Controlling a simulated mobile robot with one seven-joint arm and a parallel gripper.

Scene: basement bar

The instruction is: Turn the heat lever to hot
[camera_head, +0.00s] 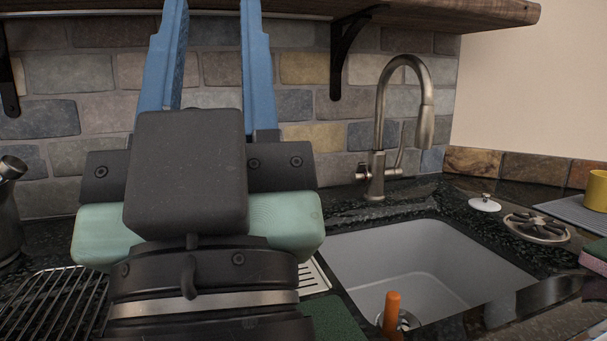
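A brushed-metal faucet (377,178) with a high curved spout stands behind the sink, right of centre. A slim metal lever (400,150) rises from its body, just right of the spout's column. A small red mark (362,170) shows on the left side of the body. My gripper (211,40) is at the left of the view, pointing up. Its two blue fingers are wide apart with only the stone wall showing between them. It is to the left of the faucet and apart from it. The fingertips reach the top edge of the picture.
The grey sink (450,240) is at lower right, with an orange stick-like thing (391,312) near its drain. A wire rack (55,305) lies at lower left. A wooden shelf (440,12) on a black bracket (345,50) hangs above. A yellow cup (597,190) stands far right.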

